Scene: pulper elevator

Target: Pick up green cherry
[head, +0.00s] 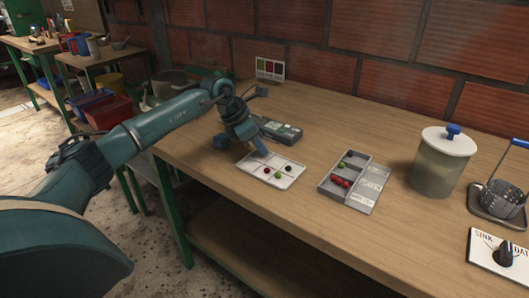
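A white tray (293,181) on the wooden bench holds a few small cherries. One green cherry (278,175) lies in it, with a red cherry (267,170) to its left and a dark cherry (289,168) to its right. My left gripper (262,152) points down over the tray's back left part, a little behind the cherries and apart from the green one. Its fingertips are too small to tell open from shut. Another green cherry (342,166) lies in a grey sorting box (368,182) to the right. My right gripper is out of view.
Several red cherries (340,182) lie in the box's front left compartment. A dark grey device (280,130) sits behind the tray. The bench front is clear.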

